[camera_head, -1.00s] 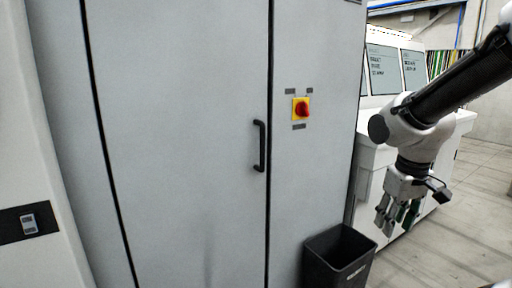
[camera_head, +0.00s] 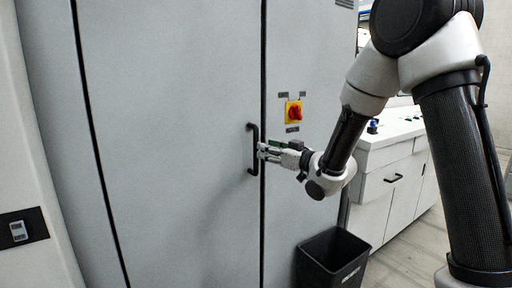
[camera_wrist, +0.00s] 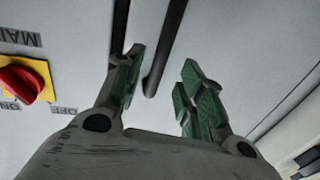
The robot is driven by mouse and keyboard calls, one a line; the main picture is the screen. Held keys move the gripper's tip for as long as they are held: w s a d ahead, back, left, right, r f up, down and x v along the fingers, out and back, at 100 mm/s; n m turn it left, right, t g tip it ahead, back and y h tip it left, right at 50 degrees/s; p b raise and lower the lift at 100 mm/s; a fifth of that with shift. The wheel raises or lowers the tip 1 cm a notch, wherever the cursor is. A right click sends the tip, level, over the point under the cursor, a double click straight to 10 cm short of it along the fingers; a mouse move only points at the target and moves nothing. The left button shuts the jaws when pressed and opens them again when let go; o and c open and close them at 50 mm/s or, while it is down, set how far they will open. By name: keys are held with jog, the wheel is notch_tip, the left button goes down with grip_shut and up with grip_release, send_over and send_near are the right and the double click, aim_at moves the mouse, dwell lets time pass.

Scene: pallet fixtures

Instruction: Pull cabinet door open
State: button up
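The grey cabinet door (camera_head: 170,130) is shut, with a dark seam along its right edge. Its black vertical bar handle (camera_head: 252,150) is near that edge. My gripper (camera_head: 262,151) points left at the handle from the right side, at mid-height of the bar. In the wrist view the gripper (camera_wrist: 160,85) is open, with green-padded fingers apart. There the handle (camera_wrist: 165,50) runs between the fingertips, its lower end showing in the gap; I cannot tell whether any finger touches it.
A red rotary switch on a yellow plate (camera_head: 293,111) is on the fixed panel just above my wrist. A black bin (camera_head: 332,262) stands on the floor below my arm. A white console with drawers (camera_head: 390,180) is at the right.

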jog(key=x, duration=0.6)
jog(key=shift+w+a, duration=0.1)
grip_shut()
